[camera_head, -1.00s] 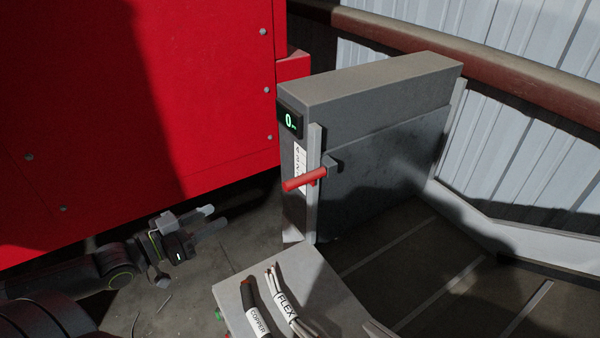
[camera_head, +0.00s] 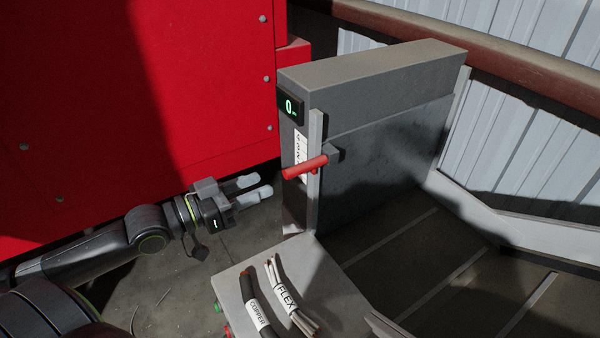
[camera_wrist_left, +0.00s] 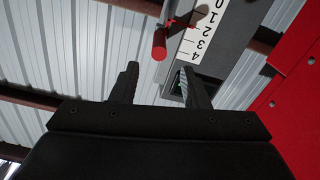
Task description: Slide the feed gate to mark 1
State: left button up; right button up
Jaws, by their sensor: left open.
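The feed gate (camera_head: 385,160) is a dark grey plate in a grey housing, with a red handle (camera_head: 305,167) sticking out of its slotted post. In the left wrist view the red handle (camera_wrist_left: 160,46) points at me, ahead of the gap between my fingertips. A white scale (camera_wrist_left: 202,38) with marks 0 to 4 runs beside it; it is partly hidden in the head view (camera_head: 300,150). The display (camera_head: 290,106) reads 0. My left gripper (camera_head: 262,187) is open and empty, left of and a little below the handle, apart from it. My right gripper is out of view.
A large red cabinet (camera_head: 140,90) stands behind my left arm. Below the handle is a grey ledge (camera_head: 325,275) with cable bundles labelled COPPER (camera_head: 258,308) and FLEX (camera_head: 287,297). A ribbed dark tray floor (camera_head: 420,260) lies right.

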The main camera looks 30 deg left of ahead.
aim_at(300, 169)
pick_arm(q)
jog(key=x, duration=1)
jog(key=shift+w+d, duration=0.25)
jog(key=shift+c, duration=0.4)
grip_shut()
